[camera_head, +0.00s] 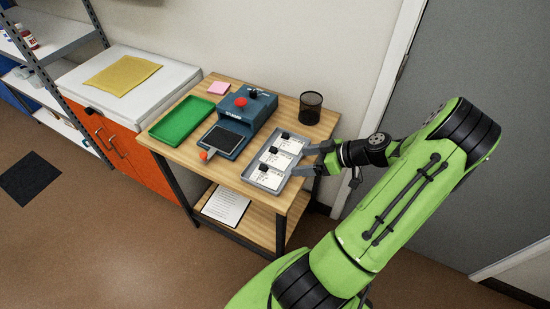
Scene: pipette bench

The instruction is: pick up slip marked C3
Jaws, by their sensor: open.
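A grey tray (247,178) lies on the right part of the wooden table. It holds white slips in a row, each with a small black piece on it: a far slip (292,145), a middle slip (281,160) and a near slip (270,179). Their markings are too small to read, so I cannot tell which is C3. My gripper (312,161) is open and empty at the right edge of the tray, its two grey fingers pointing left toward the slips. I cannot tell its exact height above the tray.
A blue device (252,110) with a red knob stands left of the tray. A green tray (181,121) lies further left. A black mesh cup (310,107) and pink notes (219,88) are at the back. A paper sheet (226,205) lies on the lower shelf.

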